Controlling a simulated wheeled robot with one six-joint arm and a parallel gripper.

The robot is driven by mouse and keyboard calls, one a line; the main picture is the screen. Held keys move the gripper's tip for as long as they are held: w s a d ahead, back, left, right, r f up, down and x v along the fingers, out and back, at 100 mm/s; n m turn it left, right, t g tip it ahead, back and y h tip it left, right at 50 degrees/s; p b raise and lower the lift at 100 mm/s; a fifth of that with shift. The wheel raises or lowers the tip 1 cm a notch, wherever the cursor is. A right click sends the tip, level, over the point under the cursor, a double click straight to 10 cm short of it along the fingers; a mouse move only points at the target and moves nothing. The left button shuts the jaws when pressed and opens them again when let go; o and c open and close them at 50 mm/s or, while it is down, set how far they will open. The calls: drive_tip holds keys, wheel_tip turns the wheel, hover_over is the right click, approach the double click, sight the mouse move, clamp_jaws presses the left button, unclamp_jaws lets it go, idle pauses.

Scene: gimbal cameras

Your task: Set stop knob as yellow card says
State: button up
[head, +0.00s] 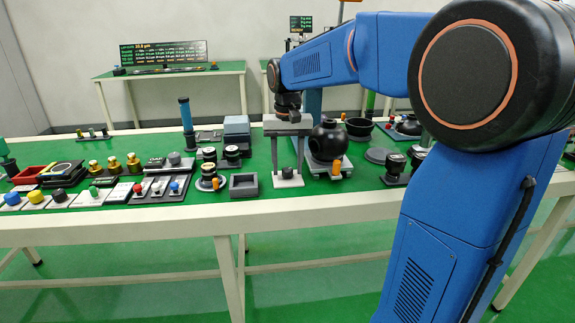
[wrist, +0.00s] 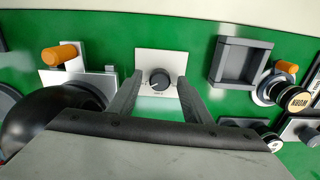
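A black knob (wrist: 159,79) with a white pointer mark sits on a white plate (wrist: 172,58) in the wrist view. The lettering below it is too small to read. The same knob (head: 287,173) shows on its pale plate (head: 289,184) near the front of the green bench in the head view. My gripper (wrist: 160,90) is open, with one finger on each side of the knob. In the head view my gripper (head: 287,154) points down over the plate. I cannot tell whether the fingers touch the knob. No yellow card can be made out.
A dark round ball on a stand (head: 327,143) is close on the right. A grey square tray (head: 244,185) lies to the left, with black-capped parts (head: 208,178) beyond it. Several coloured button boxes (head: 96,196) fill the left bench. A display (head: 163,54) stands at the back.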

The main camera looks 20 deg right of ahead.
sight(288, 169)
wheel_tip(288, 169, up, 17)
drive_tip(key=shift+r, duration=0.2)
idle(0.6)
idle(0.3)
drive_tip(key=s+a+f+n+t, duration=0.1)
drive_tip(key=s+f+n+t, duration=0.3)
drive_tip(key=s+f, duration=2)
drive_tip(key=s, duration=0.4)
drive_tip(key=shift+f+t, duration=0.3)
drive_tip(key=shift+t, duration=0.1)
drive_tip(key=shift+a, duration=0.1)
